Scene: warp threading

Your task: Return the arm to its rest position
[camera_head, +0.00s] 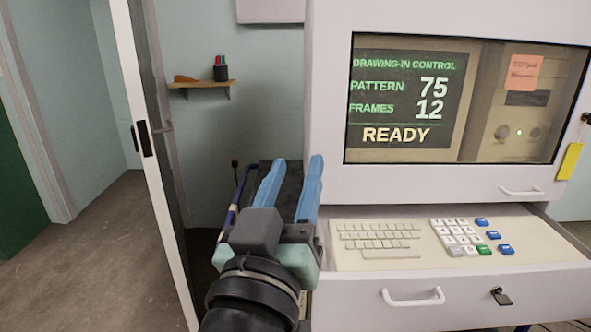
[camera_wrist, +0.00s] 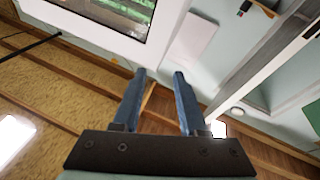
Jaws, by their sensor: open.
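My gripper (camera_head: 292,178) is in the lower middle of the head view, with its two blue fingers apart and nothing between them. It points away from me, just left of the pale machine cabinet (camera_head: 420,186). The same gripper (camera_wrist: 160,76) shows in the wrist view, its fingers spread and empty. The cabinet's drawer holds a keyboard (camera_head: 378,237) and a keypad with white, blue and green keys (camera_head: 468,236). My gripper is apart from the keys, to their left. My upper arm is out of view.
The cabinet's screen (camera_head: 404,98) reads PATTERN 75, FRAMES 12, READY. The drawer (camera_head: 462,302) is pulled out, with a key in its lock (camera_head: 501,297). A door edge (camera_head: 160,170) stands left of my gripper. A small shelf (camera_head: 204,84) is on the wall behind. Floor at the left is clear.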

